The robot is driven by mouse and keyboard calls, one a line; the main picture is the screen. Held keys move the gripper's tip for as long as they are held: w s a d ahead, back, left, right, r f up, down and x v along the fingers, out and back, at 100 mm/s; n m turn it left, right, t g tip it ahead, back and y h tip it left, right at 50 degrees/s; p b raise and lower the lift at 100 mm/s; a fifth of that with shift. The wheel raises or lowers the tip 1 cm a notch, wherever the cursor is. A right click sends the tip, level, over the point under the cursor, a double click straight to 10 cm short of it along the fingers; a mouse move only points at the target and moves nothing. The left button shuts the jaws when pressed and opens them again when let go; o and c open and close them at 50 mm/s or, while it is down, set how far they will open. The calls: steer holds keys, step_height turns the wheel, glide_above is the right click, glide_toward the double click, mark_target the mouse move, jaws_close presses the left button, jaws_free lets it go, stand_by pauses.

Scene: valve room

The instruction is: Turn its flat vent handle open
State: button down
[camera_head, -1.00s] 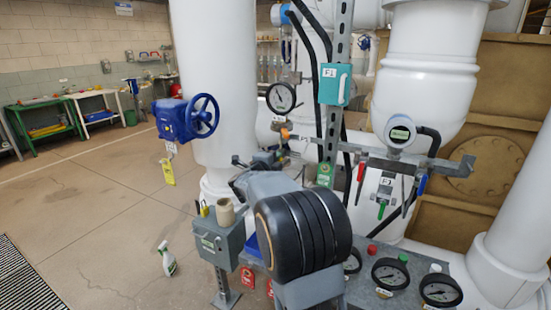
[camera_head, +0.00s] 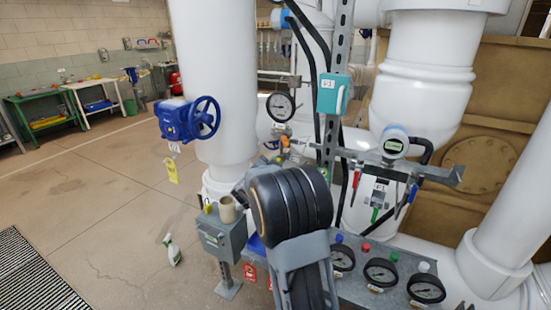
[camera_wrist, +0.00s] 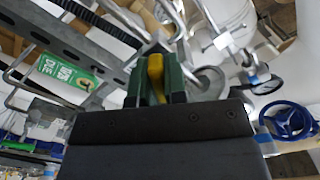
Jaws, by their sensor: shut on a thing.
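In the wrist view the yellow flat handle (camera_wrist: 155,78) sits between the dark green jaws of my gripper (camera_wrist: 157,70). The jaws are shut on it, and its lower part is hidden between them. In the head view my own arm covers the gripper and its contact. A small orange-yellow part (camera_head: 284,142) shows below the round pressure gauge (camera_head: 280,106), just beyond my arm. I cannot tell whether it is the same handle. The handle's valve body is not clear in either view.
A steel strut with a teal box (camera_head: 333,94) and black cables stands right of the gauge. A blue handwheel valve (camera_head: 188,119) is at left; its wheel shows in the wrist view (camera_wrist: 290,121). A green tag (camera_wrist: 65,72) hangs close by. Several gauges (camera_head: 381,272) line the front bench.

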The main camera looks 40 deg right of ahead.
steer(key=n+p, duration=0.3)
steer(key=n, duration=0.1)
steer(key=shift+n, duration=0.4)
steer(key=shift+n+p, duration=0.55)
steer(key=shift+n, duration=0.15)
steer(key=c, duration=1.2)
jaws_free()
steer(key=shift+o, duration=0.2)
steer(key=shift+a, duration=0.1)
steer(key=b+v, duration=0.1)
steer(key=v, duration=1.2)
steer(key=shift+s+a+b, duration=0.2)
steer(key=shift+s+b, duration=0.05)
steer(key=shift+b, duration=0.1)
steer(key=shift+f, duration=0.1)
